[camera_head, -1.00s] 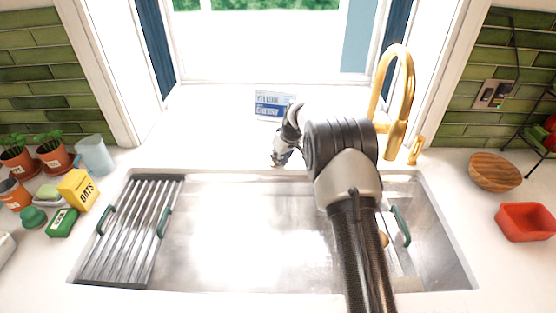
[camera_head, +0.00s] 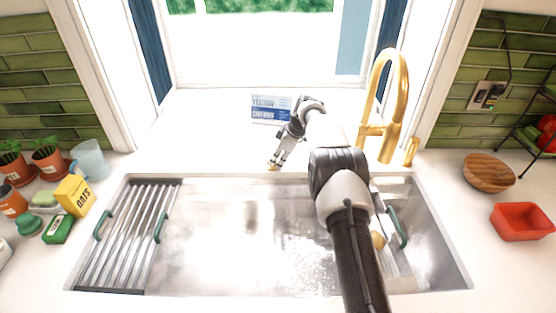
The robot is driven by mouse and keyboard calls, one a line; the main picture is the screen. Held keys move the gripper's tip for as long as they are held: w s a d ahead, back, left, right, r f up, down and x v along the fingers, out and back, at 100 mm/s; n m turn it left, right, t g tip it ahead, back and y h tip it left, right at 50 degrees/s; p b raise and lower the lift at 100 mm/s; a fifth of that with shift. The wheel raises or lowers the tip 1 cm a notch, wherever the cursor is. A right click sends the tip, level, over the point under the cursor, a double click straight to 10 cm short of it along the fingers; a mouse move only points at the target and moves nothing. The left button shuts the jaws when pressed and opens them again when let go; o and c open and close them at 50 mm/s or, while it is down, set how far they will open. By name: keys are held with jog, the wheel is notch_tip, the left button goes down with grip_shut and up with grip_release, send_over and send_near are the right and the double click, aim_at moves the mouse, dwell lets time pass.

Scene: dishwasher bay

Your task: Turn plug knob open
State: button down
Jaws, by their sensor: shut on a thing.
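The plug knob (camera_head: 272,168) is a small gold piece at the back rim of the steel sink, mostly hidden by the fingertips. My gripper (camera_head: 275,163) points down and to the left onto it and is shut on it. The sink (camera_head: 230,235) lies below and in front of the knob. The knob's exact angle is too small to tell, and the drain plug cannot be made out.
A gold faucet (camera_head: 393,100) stands right of my arm. A blue and white box (camera_head: 268,108) stands behind my gripper. A drying rack (camera_head: 125,235) covers the sink's left end. A red tray (camera_head: 522,222) and wooden bowl (camera_head: 490,172) sit on the right counter.

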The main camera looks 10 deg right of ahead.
dwell(0.4)
jog(key=c, duration=1.7)
grip_release()
jog(key=shift+o, duration=0.2)
jog(key=v, duration=1.2)
jog(key=shift+o, duration=0.4)
jog(key=shift+w, duration=0.1)
